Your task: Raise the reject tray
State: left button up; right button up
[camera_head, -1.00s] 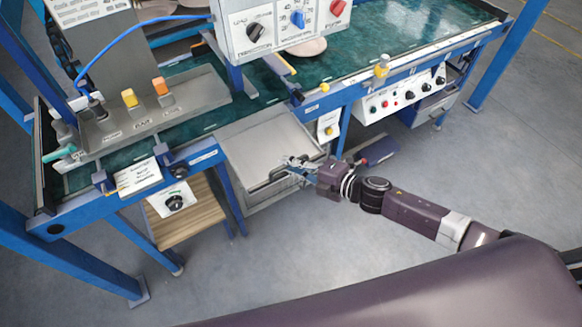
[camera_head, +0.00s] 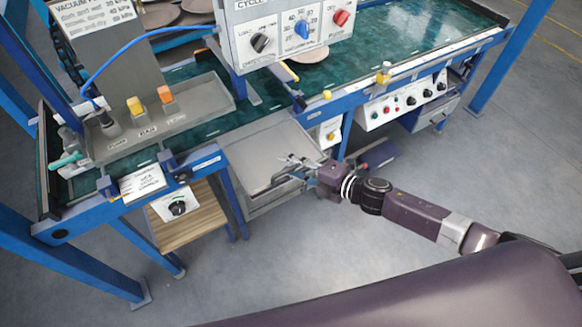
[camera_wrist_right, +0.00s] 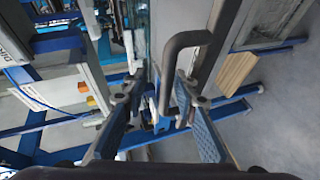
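The reject tray (camera_head: 262,146) is a flat grey panel below the green belt, at the middle of the head view. A dark bar handle runs along its front edge. My right gripper (camera_head: 293,165) is at the right part of this front edge. In the right wrist view, the bent grey handle (camera_wrist_right: 167,60) reaches down between the two fingertips of my right gripper (camera_wrist_right: 160,84). The fingers are apart, one on each side of the bar, with no clear grip on it. My left gripper is not in view.
A control box with knobs (camera_head: 287,40) overhangs the belt (camera_head: 390,52). A switch panel (camera_head: 405,100) is on the frame to the right. A wooden shelf (camera_head: 190,219) and blue legs stand left of the tray. The floor in front is clear.

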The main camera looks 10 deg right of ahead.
jog(key=shift+s+f, duration=0.15)
jog(key=shift+s, duration=0.1)
jog(key=shift+s+d, duration=0.15)
jog(key=shift+d, duration=0.05)
jog(key=v, duration=1.1)
jog(key=shift+d, duration=0.15)
